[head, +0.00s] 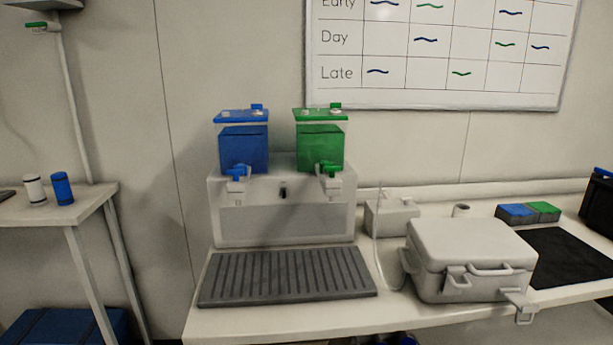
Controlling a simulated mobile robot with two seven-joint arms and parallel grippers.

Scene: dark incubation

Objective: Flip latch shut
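A light grey case (465,238) with its lid down stands on the right part of the white bench. A handle (492,271) is on its front. A latch (457,280) is on the front left of the case, close to the lid's edge. Another latch-like piece (518,298) sticks out low at the front right corner, apart from the lid's edge. The exact state of each latch is hard to tell at this size. Neither of my grippers is in view.
A ribbed dark mat (285,276) lies left of the case. Behind it, blue (243,148) and green (320,148) tanks stand on a grey box (280,215). A small white box (390,215) with a tube is behind the case. A black mat (570,255) lies to its right.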

